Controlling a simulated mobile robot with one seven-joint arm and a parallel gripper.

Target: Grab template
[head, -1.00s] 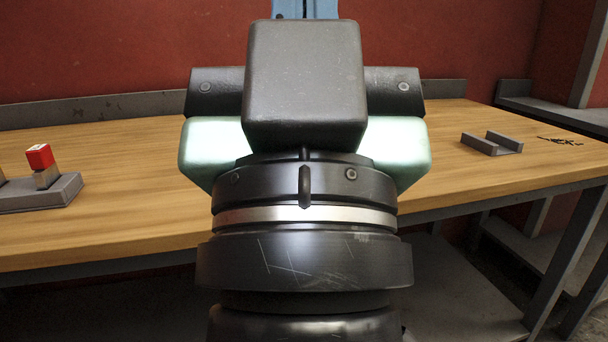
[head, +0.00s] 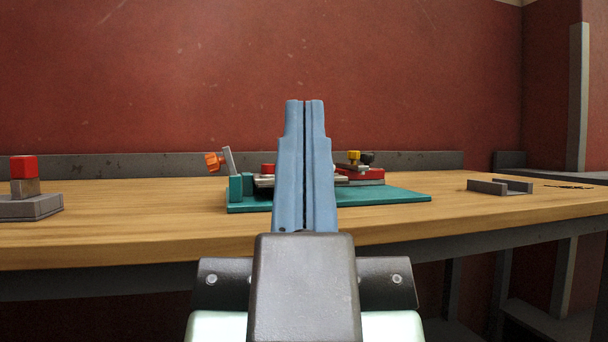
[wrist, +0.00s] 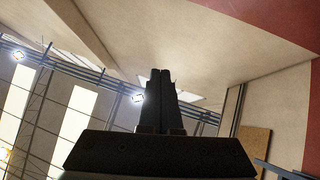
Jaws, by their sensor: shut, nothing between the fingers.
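My gripper (head: 304,108) points upward in the middle of the head view, its two blue fingers pressed together with nothing between them. In the wrist view my gripper (wrist: 160,75) shows as dark closed fingers against the ceiling and windows. Behind the fingers, a teal base plate (head: 400,196) lies on the wooden table. It carries a fixture with an orange knob (head: 213,162), a red block (head: 368,174) and a yellow knob (head: 354,155). The fingers hide the middle of this fixture. I cannot tell which part is the template.
A grey block with a red-topped piece (head: 24,167) stands at the left of the wooden table (head: 130,215). A grey U-shaped holder (head: 500,186) and small dark pieces (head: 568,186) lie at the right. The table between these things is clear. A red wall stands behind.

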